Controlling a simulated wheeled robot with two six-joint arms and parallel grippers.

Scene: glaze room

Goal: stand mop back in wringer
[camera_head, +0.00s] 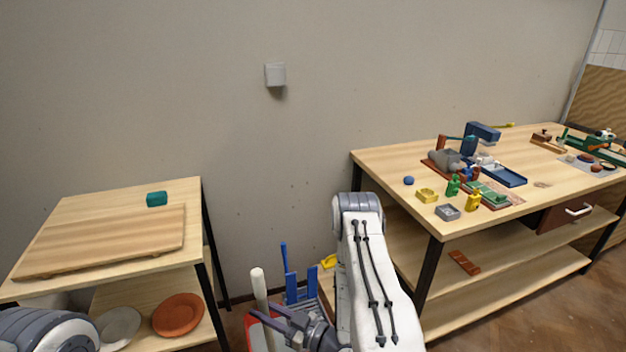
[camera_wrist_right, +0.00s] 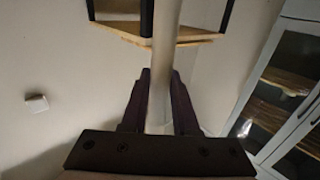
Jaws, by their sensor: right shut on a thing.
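The mop's pale round handle (camera_head: 260,292) stands nearly upright at the bottom of the head view. My right gripper (camera_head: 264,322) is shut on it. In the right wrist view the handle (camera_wrist_right: 165,60) runs between the two dark fingers of the right gripper (camera_wrist_right: 160,88). The mop's head is out of view. The blue wringer (camera_head: 298,288) is just right of the handle, partly hidden by my right arm. Whether the mop is in it cannot be told. My left arm shows at the lower left, but its gripper is out of view.
A wooden table with a board (camera_head: 110,240) and a teal block (camera_head: 157,199) stands left, plates on its lower shelf. A long workbench (camera_head: 390,161) with tools and small coloured pieces stands right. A yellow item (camera_head: 328,262) lies behind the wringer.

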